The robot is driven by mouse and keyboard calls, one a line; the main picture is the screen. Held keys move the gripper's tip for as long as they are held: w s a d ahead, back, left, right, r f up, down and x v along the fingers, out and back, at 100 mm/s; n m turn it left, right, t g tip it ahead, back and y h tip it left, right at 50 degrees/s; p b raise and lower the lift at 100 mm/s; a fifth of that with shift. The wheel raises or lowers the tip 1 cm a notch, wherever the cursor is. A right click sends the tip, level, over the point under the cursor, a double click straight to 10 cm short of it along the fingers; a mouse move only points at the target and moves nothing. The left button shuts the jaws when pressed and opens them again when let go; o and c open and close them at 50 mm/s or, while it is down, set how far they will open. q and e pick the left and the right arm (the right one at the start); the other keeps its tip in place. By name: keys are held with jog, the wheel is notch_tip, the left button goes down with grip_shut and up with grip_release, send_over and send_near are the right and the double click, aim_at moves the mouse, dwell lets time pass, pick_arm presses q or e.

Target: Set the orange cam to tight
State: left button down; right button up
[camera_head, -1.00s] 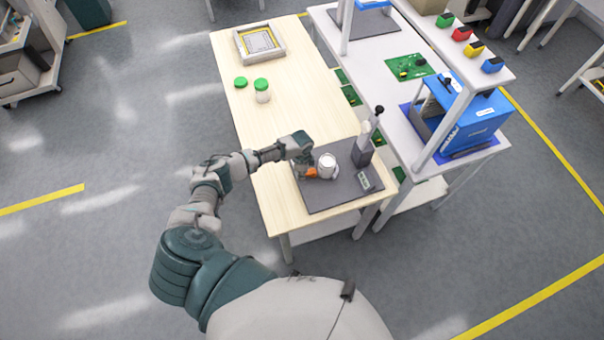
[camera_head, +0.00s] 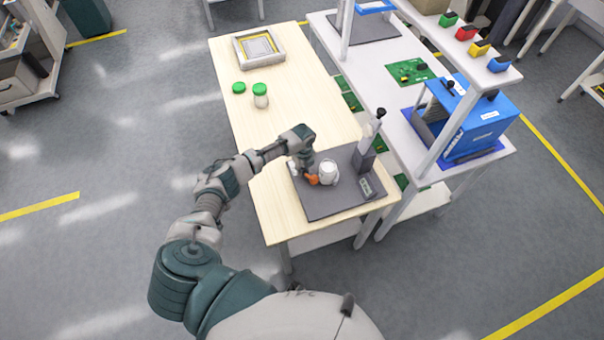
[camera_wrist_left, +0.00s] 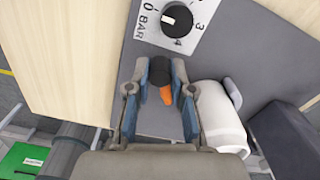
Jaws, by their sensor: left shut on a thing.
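The orange cam (camera_head: 312,180) is a small orange lever beside a white cylindrical part (camera_head: 328,172) on the grey mat. In the left wrist view, the orange lever (camera_wrist_left: 167,95) shows between my fingers, below a dark round knob (camera_wrist_left: 172,70). My left gripper (camera_head: 305,168) reaches over the table from the left. In the left wrist view, the left gripper (camera_wrist_left: 169,78) is closed around the cam at the dark knob. The white part (camera_wrist_left: 217,115) is just right of the fingers. The cam's exact setting cannot be told. My right gripper is not in view.
A dial marked BAR (camera_wrist_left: 177,20) lies ahead of the fingers. A grey post with a black top (camera_head: 368,145) and a small gauge (camera_head: 366,188) stand on the mat (camera_head: 325,205). The table's middle is clear.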

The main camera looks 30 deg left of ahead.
pick_arm(q)
jog(key=m+b, duration=0.1)
jog(key=w+m, duration=0.1)
jog(key=m, duration=0.1)
jog(key=shift+w+d+f+b, duration=0.1)
jog(key=shift+w+d+b, duration=0.05)
jog(key=shift+w+b, duration=0.2)
jog(key=shift+m, duration=0.5)
jog(key=shift+w+d+m+b, duration=0.15)
jog(key=shift+m+b, duration=0.15)
jog(key=shift+m, duration=0.1)
jog(key=shift+w+d+r+m+b, duration=0.15)
jog(key=shift+w+r+m+b, duration=0.15)
jog(key=shift+m, duration=0.5)
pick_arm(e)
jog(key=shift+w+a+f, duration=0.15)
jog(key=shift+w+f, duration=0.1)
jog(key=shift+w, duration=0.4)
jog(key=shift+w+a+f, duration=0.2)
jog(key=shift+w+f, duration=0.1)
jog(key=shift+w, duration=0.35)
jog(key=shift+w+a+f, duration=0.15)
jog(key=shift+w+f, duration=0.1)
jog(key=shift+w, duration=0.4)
pick_arm(q)
jog(key=shift+f, duration=0.15)
jog(key=c, duration=1)
grip_release()
jog(key=shift+f, duration=0.1)
